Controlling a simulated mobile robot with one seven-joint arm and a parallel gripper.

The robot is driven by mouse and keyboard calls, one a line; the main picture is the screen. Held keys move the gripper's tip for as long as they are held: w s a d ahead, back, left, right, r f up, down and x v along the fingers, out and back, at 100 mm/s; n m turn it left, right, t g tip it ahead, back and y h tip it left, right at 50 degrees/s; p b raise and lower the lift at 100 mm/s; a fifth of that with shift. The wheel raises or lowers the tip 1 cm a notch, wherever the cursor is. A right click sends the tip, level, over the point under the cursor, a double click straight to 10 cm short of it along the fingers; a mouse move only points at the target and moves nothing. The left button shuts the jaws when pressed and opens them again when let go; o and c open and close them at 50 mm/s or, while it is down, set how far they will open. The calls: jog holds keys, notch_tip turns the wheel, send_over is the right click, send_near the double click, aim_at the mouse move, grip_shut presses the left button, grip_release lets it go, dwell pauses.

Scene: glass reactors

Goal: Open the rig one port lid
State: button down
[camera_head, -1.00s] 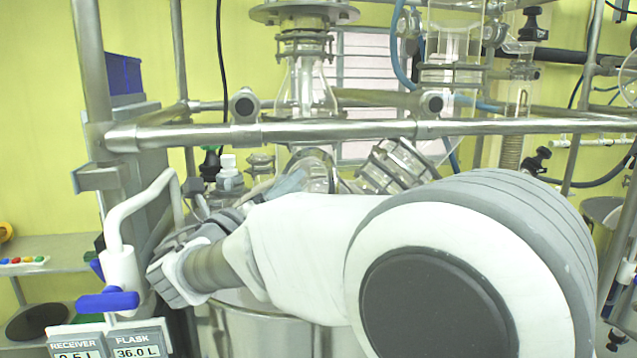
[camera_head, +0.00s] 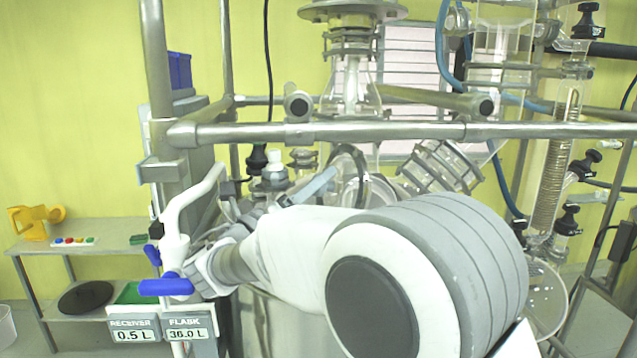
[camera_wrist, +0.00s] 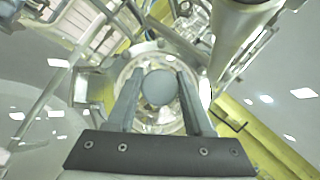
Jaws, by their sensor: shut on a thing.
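My gripper (camera_wrist: 157,80) has its two fingers on either side of a round grey piece, which I take to be the port lid (camera_wrist: 158,88). The fingers are closed on it. A clear glass ring with a metal rim surrounds it in the wrist view. In the head view my arm reaches over the rig's vessel, and one pale finger of my gripper (camera_head: 316,187) shows beside the glass neck. The lid itself is hidden there behind my arm, and I cannot tell how far it is raised.
A steel rail (camera_head: 390,131) crosses above my arm. A white pipe with a blue handle (camera_head: 166,286) stands close at left, above the receiver and flask displays (camera_head: 160,329). Angled glass (camera_head: 440,167) lies right of the gripper. A side bench (camera_head: 85,235) stands at far left.

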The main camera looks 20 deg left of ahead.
jog(key=shift+a, duration=0.1)
jog(key=shift+c, duration=1.5)
grip_release()
